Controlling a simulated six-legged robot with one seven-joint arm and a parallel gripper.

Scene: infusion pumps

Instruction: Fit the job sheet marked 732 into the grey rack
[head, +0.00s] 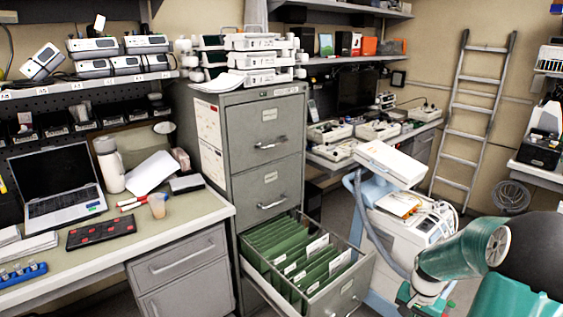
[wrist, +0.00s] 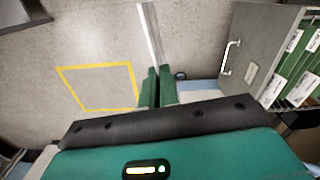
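My gripper (wrist: 158,75) shows in the wrist view with its two green fingers close together. A thin pale strip (wrist: 150,35) runs up from the narrow gap between them, like a sheet seen nearly edge-on; no number can be read on it. In the head view my gripper (head: 418,297) is low at the right, in front of the white cart, its fingers partly cut off by the frame. No sheet readable as 732 shows, and I cannot make out which thing is the grey rack.
A grey filing cabinet (head: 265,140) has its bottom drawer (head: 345,290) open, full of green folders; the drawer also shows in the wrist view (wrist: 245,55). A desk (head: 195,212) with a laptop (head: 58,185) stands left. A ladder (head: 472,120) leans at the back. Bare floor (wrist: 90,30) shows below.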

